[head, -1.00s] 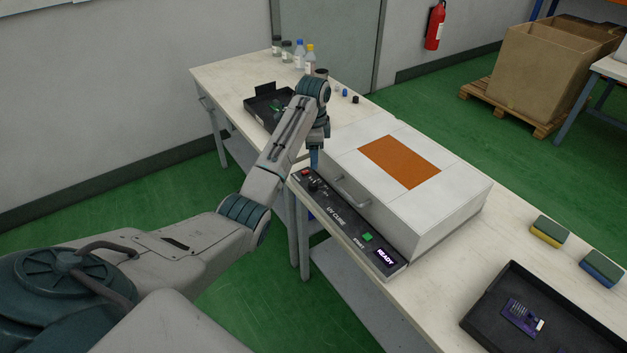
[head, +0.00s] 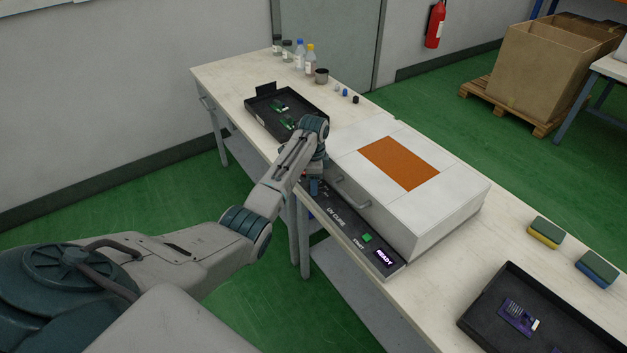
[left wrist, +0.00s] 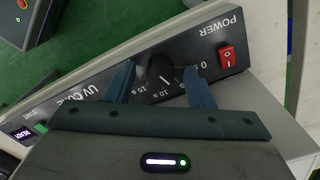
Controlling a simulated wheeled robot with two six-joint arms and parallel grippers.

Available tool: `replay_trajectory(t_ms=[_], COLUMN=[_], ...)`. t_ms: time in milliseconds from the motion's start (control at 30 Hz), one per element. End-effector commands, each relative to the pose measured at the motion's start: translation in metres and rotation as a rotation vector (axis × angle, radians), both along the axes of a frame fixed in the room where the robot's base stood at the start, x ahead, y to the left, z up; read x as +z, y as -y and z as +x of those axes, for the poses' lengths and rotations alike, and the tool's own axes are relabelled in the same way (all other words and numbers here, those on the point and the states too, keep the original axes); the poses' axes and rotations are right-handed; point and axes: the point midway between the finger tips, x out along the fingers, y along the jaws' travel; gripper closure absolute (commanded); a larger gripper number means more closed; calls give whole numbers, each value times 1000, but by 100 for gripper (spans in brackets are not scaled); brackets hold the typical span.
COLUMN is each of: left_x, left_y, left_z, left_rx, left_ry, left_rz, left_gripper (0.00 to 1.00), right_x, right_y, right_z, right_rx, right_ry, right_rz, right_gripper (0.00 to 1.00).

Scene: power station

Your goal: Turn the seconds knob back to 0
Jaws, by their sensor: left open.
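The black seconds knob (left wrist: 160,72) sits on the front panel (left wrist: 100,82) of the UV cure unit, seen in the left wrist view. A white pointer line on it points down in the picture, towards the 10 s side of the scale; the exact mark is hard to read. The 0 mark (left wrist: 201,66) is to its right. My left gripper (left wrist: 159,67) is open, one finger on each side of the knob, with no clear contact visible. In the head view my left gripper (head: 313,184) is over the panel's far end and hides the knob. My right gripper is not in view.
A red power switch (left wrist: 227,56) is close to the right finger. The unit's handle (head: 350,192) is near the gripper. The green start button (head: 367,237) and READY display (head: 385,257) are at the near end. A black tray (head: 262,111) with green boards stands behind.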

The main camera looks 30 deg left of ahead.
Motion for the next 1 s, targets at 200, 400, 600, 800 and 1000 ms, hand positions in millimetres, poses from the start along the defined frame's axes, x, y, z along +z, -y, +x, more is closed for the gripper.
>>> replay_trajectory(t_ms=[200, 400, 600, 800, 1000], left_x=[0, 0, 2, 4, 5], left_y=[0, 0, 0, 0, 0], left_z=[0, 0, 0, 0, 0], left_rx=[0, 0, 18, 98, 243], left_ry=[0, 0, 0, -2, -1], left_rz=[0, 0, -1, -1, 0], left_gripper=[65, 96, 96, 96, 96], right_x=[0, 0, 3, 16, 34], right_y=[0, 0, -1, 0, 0], right_z=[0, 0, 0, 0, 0], right_rx=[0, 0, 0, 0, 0], right_ry=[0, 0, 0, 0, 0], right_rz=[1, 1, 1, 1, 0], right_gripper=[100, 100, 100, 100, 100])
